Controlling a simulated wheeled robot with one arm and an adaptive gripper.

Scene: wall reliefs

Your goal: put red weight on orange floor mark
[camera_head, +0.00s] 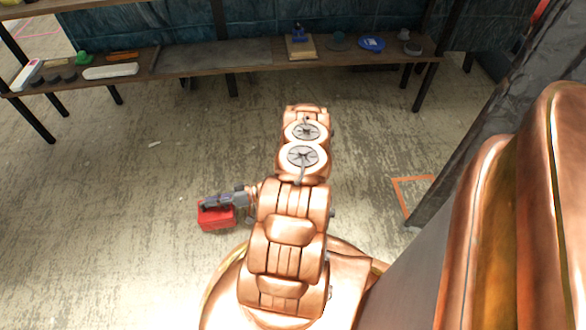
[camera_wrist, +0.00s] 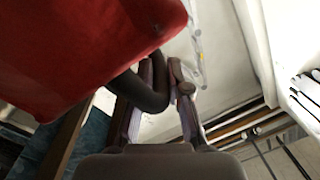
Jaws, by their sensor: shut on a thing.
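The red weight (camera_head: 216,218) hangs from my gripper (camera_head: 213,203) left of my arm in the head view. In the wrist view the red weight (camera_wrist: 75,45) fills the upper left, and its dark curved handle (camera_wrist: 148,95) passes between the fingers of my gripper (camera_wrist: 166,75). The fingers are shut on that handle. The orange floor mark (camera_head: 398,180) is an outlined square on the floor to the right of my arm. Part of it is hidden behind a dark slanted post. I cannot tell the weight's height above the floor.
A low wooden bench (camera_head: 215,82) runs along the back wall, with a blue item (camera_head: 371,43), a white item (camera_head: 110,71) and other small things on it. A dark slanted post (camera_head: 490,125) stands right by the mark. The floor between bench and arm is mostly clear.

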